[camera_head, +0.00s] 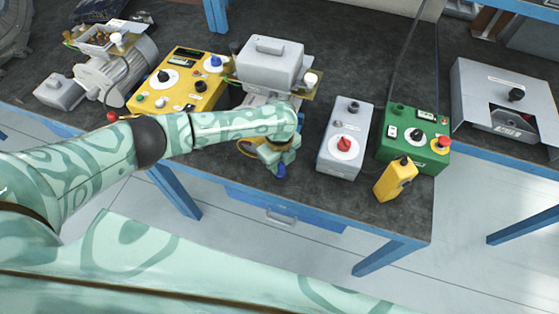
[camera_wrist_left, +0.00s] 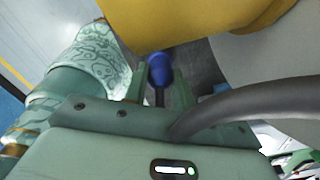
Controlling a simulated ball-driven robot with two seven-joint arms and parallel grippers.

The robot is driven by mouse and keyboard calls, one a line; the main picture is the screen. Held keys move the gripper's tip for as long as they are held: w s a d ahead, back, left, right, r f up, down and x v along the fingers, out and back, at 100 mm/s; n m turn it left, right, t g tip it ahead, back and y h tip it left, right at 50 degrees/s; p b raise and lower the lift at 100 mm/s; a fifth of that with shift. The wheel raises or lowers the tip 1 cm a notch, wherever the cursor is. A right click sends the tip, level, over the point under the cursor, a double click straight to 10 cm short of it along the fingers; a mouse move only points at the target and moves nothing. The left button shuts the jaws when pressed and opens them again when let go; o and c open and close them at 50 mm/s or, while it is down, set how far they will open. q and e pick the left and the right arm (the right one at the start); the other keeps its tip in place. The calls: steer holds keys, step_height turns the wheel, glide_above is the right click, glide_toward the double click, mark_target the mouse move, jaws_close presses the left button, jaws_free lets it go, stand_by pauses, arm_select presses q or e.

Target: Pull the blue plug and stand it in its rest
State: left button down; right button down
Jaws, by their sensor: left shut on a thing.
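The blue plug (camera_head: 281,170) shows just below my left gripper (camera_head: 279,153) in the head view, near the front edge of the bench. In the left wrist view the blue plug (camera_wrist_left: 160,69) sits between the two fingers of my left gripper (camera_wrist_left: 157,90), which is shut on it. A dark stem or cable runs from the plug back between the fingers. My forearm and hand hide part of the bench around it. I cannot pick out the plug's rest with certainty. My right gripper is not in view.
A yellow control box (camera_head: 178,82) with a blue knob and a grey motor housing (camera_head: 268,65) stand behind my left arm. A grey box (camera_head: 345,139) with a red knob, a green box (camera_head: 413,138) and a yellow pendant (camera_head: 396,179) stand to the right.

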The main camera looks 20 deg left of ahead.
arm_select(q)
steer(key=shift+f+b, duration=0.3)
steer(key=shift+f, duration=0.2)
stand_by(0.4)
steer(key=c, duration=1.1)
jaws_free()
steer(key=shift+o, duration=0.2)
step_height(320, 180, up, 16)
steer(key=p, duration=0.6)
steer(key=shift+r, duration=0.15)
